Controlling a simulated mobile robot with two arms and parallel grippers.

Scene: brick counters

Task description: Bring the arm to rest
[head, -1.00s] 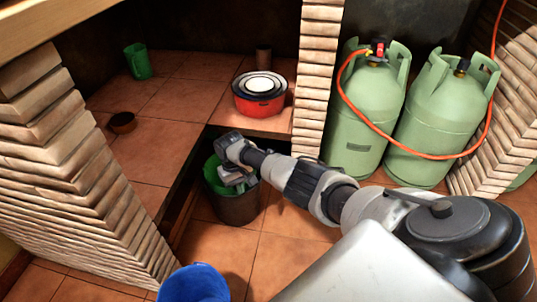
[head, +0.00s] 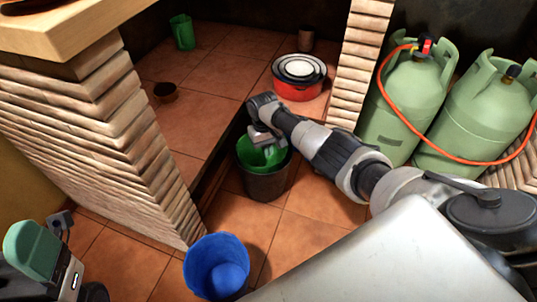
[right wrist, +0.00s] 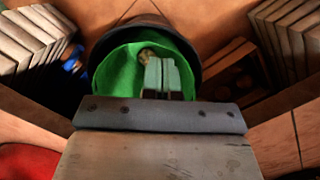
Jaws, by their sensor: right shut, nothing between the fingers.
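My right arm reaches in from the right in the head view. Its right gripper (head: 263,139) is over the back part of a dark bucket (head: 266,186) on the floor. The gripper is empty, with its fingers together. In the right wrist view the closed fingers (right wrist: 163,76) point toward the bucket (right wrist: 104,62). A green item (head: 262,155) is inside the bucket and also fills it in the right wrist view (right wrist: 116,70). A small brownish thing lies on it, partly behind the fingers.
A blue bucket (head: 216,268) stands in front on the tiles. A brick pillar (head: 100,130) stands left. Gas cylinders (head: 405,110) stand right. A green-and-grey object (head: 38,255) shows lower left.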

